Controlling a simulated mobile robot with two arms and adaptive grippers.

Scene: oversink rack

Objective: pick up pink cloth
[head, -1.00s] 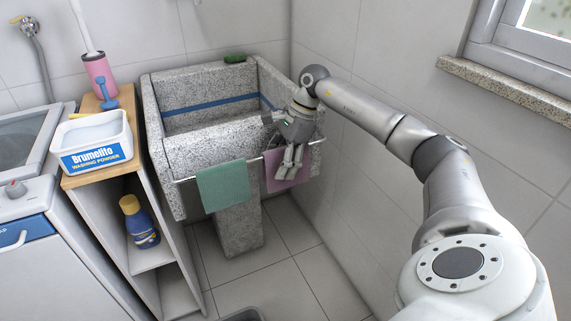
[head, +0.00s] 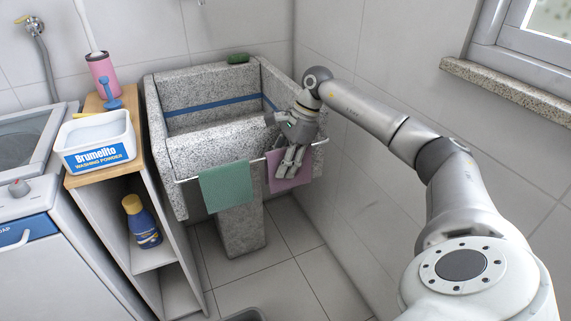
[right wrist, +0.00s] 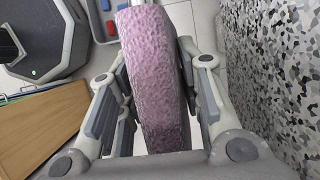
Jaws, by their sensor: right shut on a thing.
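The pink cloth (head: 285,186) hangs over the thin rail on the front of the stone sink, at its right end. My right gripper (head: 288,172) reaches down over it from above, fingers on the cloth. In the right wrist view the pink cloth (right wrist: 155,85) stands as a thick fold between the two fingers, and the gripper is shut on it. The cloth's upper part is partly hidden by the gripper in the head view. My left gripper is not in view.
A green cloth (head: 226,186) hangs on the same rail (head: 187,180) to the left. The speckled stone sink (head: 195,150) is close behind the gripper, with a tiled wall at right. A shelf with a washing powder box (head: 98,140) and a blue bottle (head: 142,222) stands left.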

